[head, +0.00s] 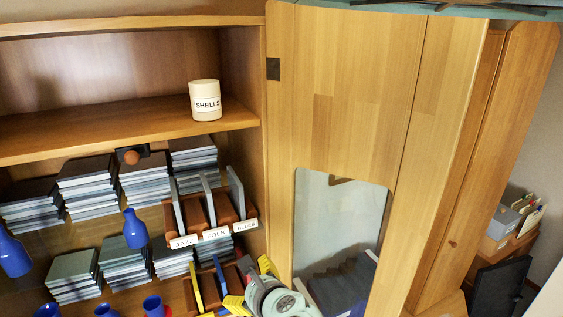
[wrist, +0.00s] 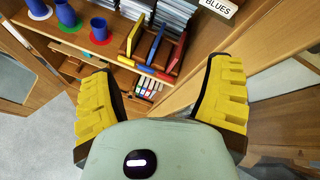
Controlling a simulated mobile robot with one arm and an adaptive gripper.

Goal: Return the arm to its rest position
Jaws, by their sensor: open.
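My gripper (wrist: 162,100) shows in the wrist view with its two yellow fingers spread wide apart and nothing between them. In the head view my gripper (head: 250,290) is at the bottom centre, in front of the lower shelf, partly cut off by the frame edge. Its fingers are apart from the shelf contents as far as I can see.
A wooden door (head: 345,120) with a glass pane stands right. Blue cups (wrist: 66,14) stand near the wrist camera's upper left.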

